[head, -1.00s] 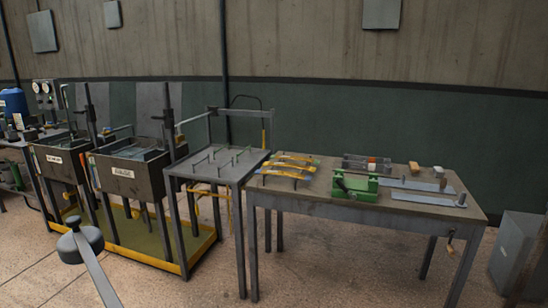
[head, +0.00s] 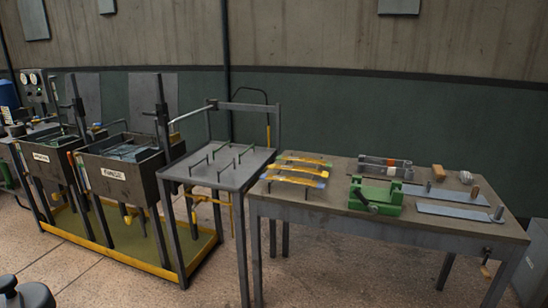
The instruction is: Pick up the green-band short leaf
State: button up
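Several thin leaves lie on small supports at the left end of the workbench, one behind another. The back leaf (head: 305,158), a middle leaf (head: 299,168) and the front leaf (head: 291,179) look yellow-orange, with some blue-grey parts. They are too small here to tell for sure which one carries a green band. My gripper is not in view; only a dark grey rounded part of my own arm shows at the bottom left corner.
The workbench (head: 450,228) also bears a green vise (head: 377,195), a clear-topped fixture (head: 385,167) and flat grey plates (head: 452,211). A grey table with pegs (head: 207,172) adjoins its left. Dark tanks (head: 118,170) stand farther left. Open floor lies in front.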

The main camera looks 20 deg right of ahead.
aim_at(280, 158)
jog(key=u, duration=0.3)
jog(key=i, duration=0.85)
jog(key=u, duration=0.15)
